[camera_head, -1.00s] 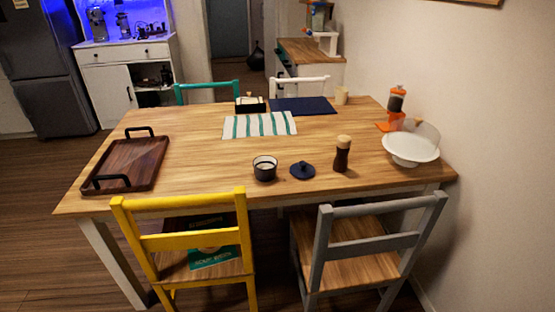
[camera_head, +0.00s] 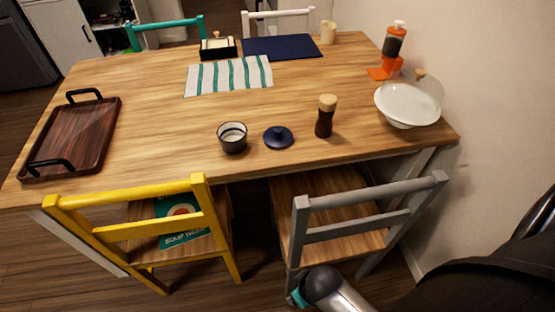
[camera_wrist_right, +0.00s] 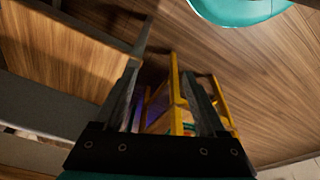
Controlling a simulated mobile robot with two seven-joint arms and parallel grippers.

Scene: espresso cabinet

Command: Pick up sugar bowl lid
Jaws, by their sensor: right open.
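The sugar bowl lid (camera_head: 279,137) is a round dark-blue lid with a small knob. It lies flat on the wooden table near its front edge. The dark open bowl (camera_head: 233,138), with white inside, stands just left of it, apart from it. My right gripper (camera_wrist_right: 160,72) is open and empty in the right wrist view, low by the chairs and away from the lid. In the head view my right arm comes in at the lower right; its fingers are not clearly seen there. My left gripper is not in view.
A dark bottle with a wooden cap (camera_head: 325,117) stands right of the lid. The grey chair (camera_head: 345,230) and yellow chair (camera_head: 130,228) stand at the table's front. A wooden tray (camera_head: 112,120) lies left.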

